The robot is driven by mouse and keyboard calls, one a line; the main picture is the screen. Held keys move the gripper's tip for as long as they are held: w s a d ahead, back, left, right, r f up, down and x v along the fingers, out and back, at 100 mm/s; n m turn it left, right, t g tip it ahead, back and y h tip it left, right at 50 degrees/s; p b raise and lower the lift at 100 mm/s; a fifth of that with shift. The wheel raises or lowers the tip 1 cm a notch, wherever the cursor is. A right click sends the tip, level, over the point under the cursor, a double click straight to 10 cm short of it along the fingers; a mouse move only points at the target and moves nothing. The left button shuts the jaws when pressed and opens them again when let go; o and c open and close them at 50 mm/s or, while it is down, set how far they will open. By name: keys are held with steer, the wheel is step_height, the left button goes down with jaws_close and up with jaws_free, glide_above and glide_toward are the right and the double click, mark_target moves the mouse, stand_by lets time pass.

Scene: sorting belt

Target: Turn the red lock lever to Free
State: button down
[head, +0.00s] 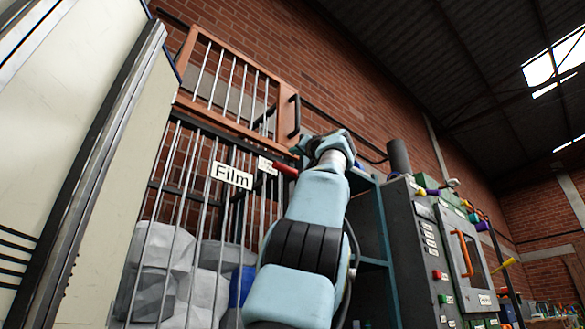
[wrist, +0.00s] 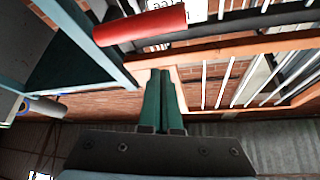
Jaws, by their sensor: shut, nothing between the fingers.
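The red lock lever (head: 286,170) sticks out to the right of a small white label (head: 267,165) on the barred cage front, roughly level and tilting slightly down. The label's small print cannot be read in the head view. In the wrist view the red lever (wrist: 140,27) lies across the top, with the label (wrist: 192,10) partly cut off behind it. My gripper (wrist: 163,75) has its green fingers together and empty. In the picture its tips sit below the lever, apart from it.
A blue-grey frame post (head: 383,240) and grey control cabinets (head: 410,250) stand close to the right of my arm.

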steer(key=d+b+v, duration=0.1)
steer(key=b+v, duration=0.2)
steer(key=v, duration=0.4)
steer(key=shift+w+f+b, duration=0.2)
steer(key=shift+w+b, duration=0.05)
steer(key=shift+b, duration=0.15)
